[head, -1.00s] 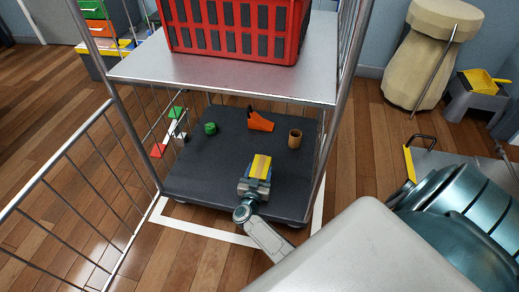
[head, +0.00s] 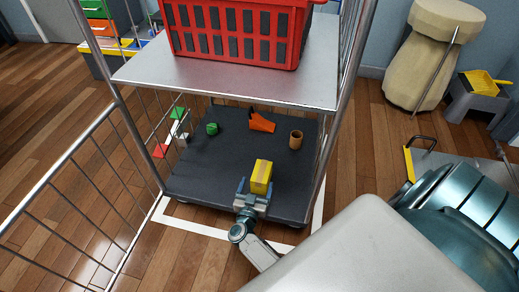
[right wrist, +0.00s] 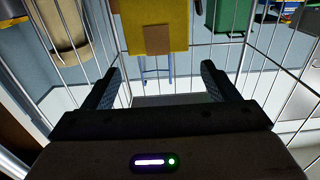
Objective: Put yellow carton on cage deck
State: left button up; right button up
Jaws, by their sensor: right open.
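The yellow carton (head: 261,172) stands upright on the dark cage deck (head: 205,178), near its front edge. My right gripper (head: 254,196) is open and empty, low over the front of the deck, just on the near side of the carton. In the right wrist view the carton (right wrist: 152,38), with a brown patch, is straight ahead, beyond the spread fingertips (right wrist: 160,72). A gap seems to lie between fingers and carton. My left gripper is not in view.
On the deck are a green piece (head: 212,129), an orange wedge (head: 262,123) and a brown cup (head: 296,140). Above is a metal shelf (head: 220,82) with a red crate (head: 240,40). Wire cage sides (head: 85,170) flank the deck.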

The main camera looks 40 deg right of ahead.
jog(key=shift+p+v, duration=0.4)
jog(key=shift+v, duration=2.35)
jog(key=shift+r, duration=0.1)
